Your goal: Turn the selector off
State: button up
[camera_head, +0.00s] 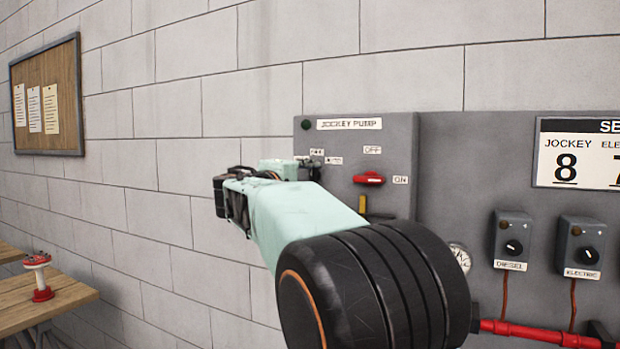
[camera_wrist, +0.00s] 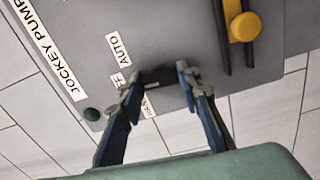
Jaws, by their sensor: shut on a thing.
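The grey jockey pump panel (camera_head: 340,150) is on the wall in the head view, and fills the upper part of the wrist view (camera_wrist: 165,25). The small dark selector knob (camera_wrist: 159,79) is on this panel, beside labels reading AUTO (camera_wrist: 118,47), OFF and HAND. The fingers partly cover the OFF and HAND labels. My gripper (camera_wrist: 159,73) has its fingertips on both sides of the knob and is shut on it. Which label the knob points at I cannot tell. In the head view, my arm covers much of the selector area.
A red handle (camera_head: 369,179) with OFF and ON labels sits right of my gripper. A yellow handle (camera_wrist: 245,27) also shows, and a green button (camera_wrist: 92,114). Diesel (camera_head: 513,243) and electric (camera_head: 583,248) selector boxes are further right. A wooden table (camera_head: 60,298) stands left.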

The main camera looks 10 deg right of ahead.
jog(key=shift+n, duration=0.4)
jog(key=o, duration=1.2)
jog(key=shift+c, duration=0.2)
jog(key=v, duration=1.2)
